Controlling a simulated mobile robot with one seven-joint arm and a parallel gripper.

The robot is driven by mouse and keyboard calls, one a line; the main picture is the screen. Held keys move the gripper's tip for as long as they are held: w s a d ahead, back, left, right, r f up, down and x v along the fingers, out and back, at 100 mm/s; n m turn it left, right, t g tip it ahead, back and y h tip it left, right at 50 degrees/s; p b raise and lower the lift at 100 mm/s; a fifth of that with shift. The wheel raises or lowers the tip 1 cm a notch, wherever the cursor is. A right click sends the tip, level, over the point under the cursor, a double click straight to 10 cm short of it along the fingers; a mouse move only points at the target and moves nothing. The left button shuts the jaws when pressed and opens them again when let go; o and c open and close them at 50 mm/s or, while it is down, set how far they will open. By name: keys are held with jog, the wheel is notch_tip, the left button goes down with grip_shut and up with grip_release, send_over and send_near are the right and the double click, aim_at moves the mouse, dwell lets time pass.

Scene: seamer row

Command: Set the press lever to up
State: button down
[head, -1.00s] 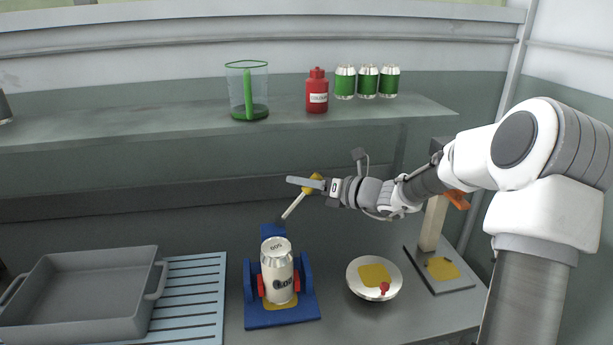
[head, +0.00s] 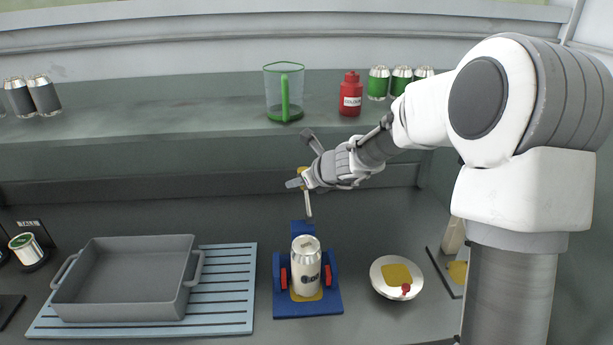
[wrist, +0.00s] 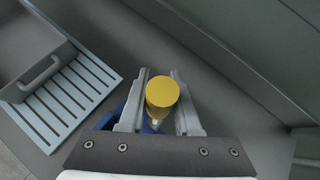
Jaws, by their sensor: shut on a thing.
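The blue press (head: 331,303) stands on the bench with a pale can (head: 306,268) upright in it, between red pads. Its lever (head: 308,204) is a pale rod that rises from the back of the press, close to upright, with a yellow knob (head: 303,171) on top. My gripper (head: 297,182) is shut on the knob. In the wrist view the round yellow knob (wrist: 162,91) sits between the two grey fingers of my gripper (wrist: 159,104). The press is mostly hidden below them.
A grey tray (head: 125,308) on a blue slatted mat (head: 230,290) is left of the press. A round white dish (head: 382,285) with a yellow patch is to the right. A green-trimmed jug (head: 284,92), red bottle (head: 350,94) and several cans stand on the shelf above.

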jog(key=shift+a+f+h, duration=0.1)
jog(key=shift+a+h, duration=0.2)
jog(key=shift+a, duration=0.05)
jog(key=shift+f, duration=0.1)
jog(key=c, duration=0.6)
grip_release()
jog(key=shift+a, duration=0.1)
jog(key=p+v, duration=0.4)
jog(key=v, duration=1.3)
jog(key=shift+r+p, duration=0.25)
jog(key=shift+p, duration=0.1)
jog(key=shift+s, duration=0.1)
